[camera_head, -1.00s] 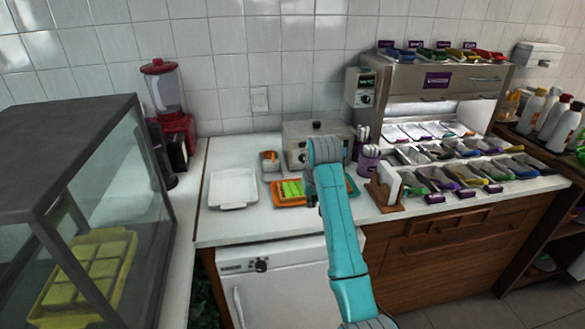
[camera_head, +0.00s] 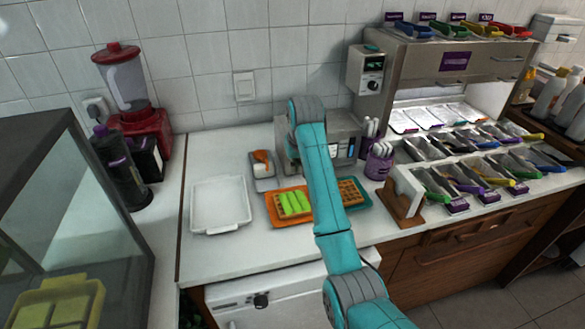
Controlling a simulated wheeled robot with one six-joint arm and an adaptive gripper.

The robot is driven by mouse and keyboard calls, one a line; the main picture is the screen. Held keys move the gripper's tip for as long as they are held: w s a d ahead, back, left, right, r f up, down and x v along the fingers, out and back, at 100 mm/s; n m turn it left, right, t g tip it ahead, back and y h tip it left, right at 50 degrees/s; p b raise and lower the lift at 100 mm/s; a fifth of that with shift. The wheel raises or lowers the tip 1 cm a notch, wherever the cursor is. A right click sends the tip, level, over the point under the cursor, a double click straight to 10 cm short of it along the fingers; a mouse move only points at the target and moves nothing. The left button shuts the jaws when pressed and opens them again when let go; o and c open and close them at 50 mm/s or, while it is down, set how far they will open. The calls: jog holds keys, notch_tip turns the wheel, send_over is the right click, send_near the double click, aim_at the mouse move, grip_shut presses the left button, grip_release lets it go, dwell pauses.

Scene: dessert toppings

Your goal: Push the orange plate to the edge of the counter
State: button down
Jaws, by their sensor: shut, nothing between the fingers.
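The orange plate (camera_head: 272,208) lies on the white counter (camera_head: 225,258), left of my arm and set back from the counter's front edge. A waffle (camera_head: 296,213) with bright green strips (camera_head: 293,202) on top rests on it. My teal arm reaches up across the picture, over the counter just right of the plate, and covers its right end. My gripper is hidden behind the arm, so I cannot see whether it touches anything.
A teal plate (camera_head: 366,200) with a waffle shows right of my arm. A white tray (camera_head: 221,228) lies left of the orange plate. A small holder (camera_head: 263,183) and a metal appliance (camera_head: 285,155) stand behind. A wooden napkin holder (camera_head: 400,212) stands right. Counter in front is clear.

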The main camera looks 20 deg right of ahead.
aim_at(293, 186)
jog(key=x, duration=0.9)
jog(key=shift+f, duration=0.1)
jog(key=shift+s, duration=0.1)
